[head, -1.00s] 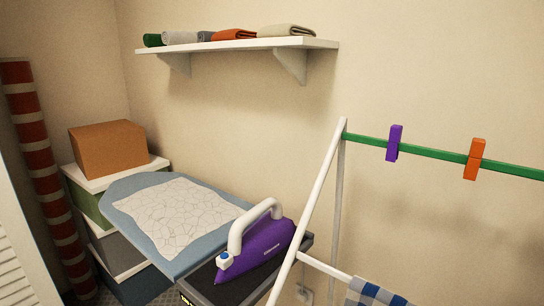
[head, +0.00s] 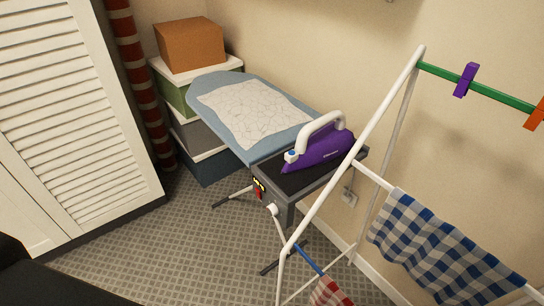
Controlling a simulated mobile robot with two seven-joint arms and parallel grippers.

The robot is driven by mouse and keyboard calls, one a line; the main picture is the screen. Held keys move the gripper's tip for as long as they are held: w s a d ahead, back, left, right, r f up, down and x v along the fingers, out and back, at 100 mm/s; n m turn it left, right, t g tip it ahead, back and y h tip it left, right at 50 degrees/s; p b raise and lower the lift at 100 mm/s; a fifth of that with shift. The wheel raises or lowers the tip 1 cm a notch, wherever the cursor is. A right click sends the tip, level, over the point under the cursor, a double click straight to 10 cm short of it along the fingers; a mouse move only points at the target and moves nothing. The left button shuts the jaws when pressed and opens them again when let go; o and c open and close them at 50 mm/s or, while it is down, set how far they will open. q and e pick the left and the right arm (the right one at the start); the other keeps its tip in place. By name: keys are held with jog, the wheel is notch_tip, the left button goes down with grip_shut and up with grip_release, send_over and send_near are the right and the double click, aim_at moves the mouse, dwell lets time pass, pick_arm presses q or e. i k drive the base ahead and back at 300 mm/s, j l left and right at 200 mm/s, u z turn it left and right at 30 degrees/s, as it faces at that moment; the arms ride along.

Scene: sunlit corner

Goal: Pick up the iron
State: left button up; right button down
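The purple iron (head: 326,150) with a white handle and a blue button rests on the dark tray (head: 278,178) at the near end of the ironing board (head: 207,84). The board has a blue cover with a pale patterned cloth (head: 255,113) lying on it. A white bar of the drying rack passes in front of the iron's right end. Neither of my grippers shows in the head view.
A white drying rack (head: 343,178) with a blue checked cloth (head: 436,240) stands at the right, partly in front of the board. Stacked boxes (head: 190,46) stand behind the board. A white louvred door (head: 75,110) is at left. Patterned floor (head: 180,235) lies clear in front.

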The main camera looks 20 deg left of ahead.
aim_at(332, 141)
jog(key=j+z, duration=0.15)
jog(key=j, duration=0.55)
jog(key=j+z, duration=0.1)
jog(key=j, duration=0.6)
jog(key=k, duration=0.05)
